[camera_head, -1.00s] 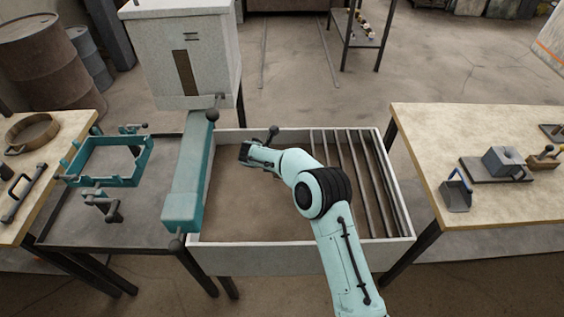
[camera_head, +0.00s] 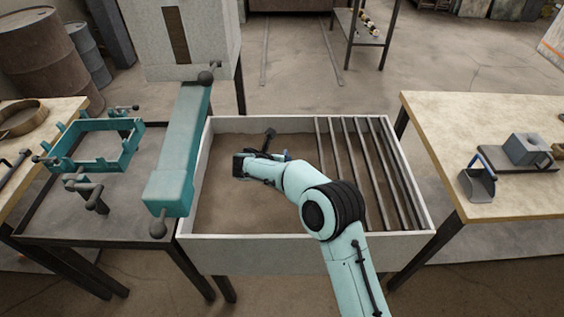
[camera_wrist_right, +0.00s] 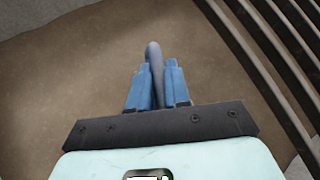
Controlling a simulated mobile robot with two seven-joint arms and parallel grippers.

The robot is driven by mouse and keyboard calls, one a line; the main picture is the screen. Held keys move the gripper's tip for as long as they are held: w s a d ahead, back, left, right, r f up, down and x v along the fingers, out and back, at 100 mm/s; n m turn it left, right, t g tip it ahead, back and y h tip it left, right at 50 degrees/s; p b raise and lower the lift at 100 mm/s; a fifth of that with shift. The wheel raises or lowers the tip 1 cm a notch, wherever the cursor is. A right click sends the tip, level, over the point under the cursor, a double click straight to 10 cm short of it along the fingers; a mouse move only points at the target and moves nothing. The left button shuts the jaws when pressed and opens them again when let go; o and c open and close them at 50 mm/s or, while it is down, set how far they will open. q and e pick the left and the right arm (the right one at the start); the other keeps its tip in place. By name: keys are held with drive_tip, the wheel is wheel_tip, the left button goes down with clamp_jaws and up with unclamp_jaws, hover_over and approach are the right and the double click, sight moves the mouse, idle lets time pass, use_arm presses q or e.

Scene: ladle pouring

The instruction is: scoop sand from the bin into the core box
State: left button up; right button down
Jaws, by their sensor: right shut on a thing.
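The bin (camera_head: 300,247) is a pale open box with brown sand (camera_head: 240,205) inside, in the middle of the head view. My right gripper (camera_head: 245,164) is low over the sand, left of the bin's middle. In the right wrist view its blue fingers (camera_wrist_right: 158,85) are shut on a grey round-ended handle (camera_wrist_right: 153,52). I cannot tell what tool the handle belongs to; its other end is hidden. The open teal frame (camera_head: 68,163) on the dark table at left looks like the core box. My left gripper is not in view.
Dark bars (camera_head: 352,170) span the bin's right part. A long teal beam (camera_head: 180,150) with knobs runs along the bin's left side. A grey scoop with a blue handle (camera_head: 478,183) lies on the right wooden table (camera_head: 510,120).

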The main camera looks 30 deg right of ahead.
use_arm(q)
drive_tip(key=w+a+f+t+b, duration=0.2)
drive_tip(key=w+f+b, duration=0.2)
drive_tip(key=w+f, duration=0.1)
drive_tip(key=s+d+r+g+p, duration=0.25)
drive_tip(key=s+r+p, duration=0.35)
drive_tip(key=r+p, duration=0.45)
use_arm(e)
drive_tip(key=s+a+f+g+y, duration=0.3)
drive_tip(key=s+a+y, duration=0.15)
drive_tip(key=a, duration=0.25)
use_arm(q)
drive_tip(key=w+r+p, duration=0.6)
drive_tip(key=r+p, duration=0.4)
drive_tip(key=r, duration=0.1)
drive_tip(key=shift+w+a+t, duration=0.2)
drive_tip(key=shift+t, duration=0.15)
use_arm(e)
wheel_tip(320, 180, up, 12)
drive_tip(key=shift+d+r+n, duration=0.2)
drive_tip(key=shift+d+n, duration=0.1)
drive_tip(key=shift+d, duration=0.1)
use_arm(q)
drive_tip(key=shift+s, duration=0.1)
use_arm(e)
drive_tip(key=shift+s, duration=0.2)
